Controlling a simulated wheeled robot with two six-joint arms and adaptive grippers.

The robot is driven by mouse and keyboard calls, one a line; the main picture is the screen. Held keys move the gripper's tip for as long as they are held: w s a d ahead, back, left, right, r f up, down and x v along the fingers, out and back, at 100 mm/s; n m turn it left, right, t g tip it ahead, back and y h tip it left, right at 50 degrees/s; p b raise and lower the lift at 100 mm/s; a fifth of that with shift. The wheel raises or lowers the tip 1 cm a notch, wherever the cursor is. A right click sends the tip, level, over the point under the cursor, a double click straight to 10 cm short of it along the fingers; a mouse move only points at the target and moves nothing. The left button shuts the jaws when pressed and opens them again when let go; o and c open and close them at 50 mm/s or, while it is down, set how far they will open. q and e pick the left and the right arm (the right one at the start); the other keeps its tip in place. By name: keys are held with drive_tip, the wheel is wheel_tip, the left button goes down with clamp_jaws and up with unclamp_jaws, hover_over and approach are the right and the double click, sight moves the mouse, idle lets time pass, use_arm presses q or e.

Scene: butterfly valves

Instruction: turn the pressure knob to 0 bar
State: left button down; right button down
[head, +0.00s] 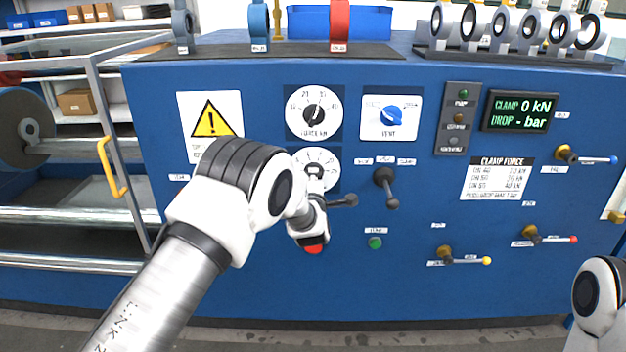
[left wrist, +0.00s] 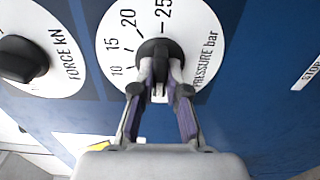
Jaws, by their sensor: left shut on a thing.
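The pressure knob is black on a white round dial (head: 330,158) in the middle of the blue panel, below the force dial. In the left wrist view the knob (left wrist: 158,50) sits on the dial marked "PRESSURE bar" (left wrist: 118,38), with 10, 15, 20 and 25 readable. My left gripper (left wrist: 160,72) is shut on the knob, one finger on each side. In the head view my left wrist and gripper (head: 315,187) cover the lower part of the dial. I cannot tell which number the knob points to. My right gripper is out of view; only my right arm shows at lower right.
The force knob (head: 313,116) is just above. The blue vent knob (head: 393,116) and a black lever (head: 385,180) are to the right. The display (head: 520,111) reads clamp 0 kN, drop "- bar". Brass-based levers (head: 447,254) stick out at right.

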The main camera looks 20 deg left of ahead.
use_arm(q)
drive_tip(key=shift+f, duration=0.15)
drive_tip(key=c, duration=1.2)
unclamp_jaws()
drive_tip(key=v, duration=1.2)
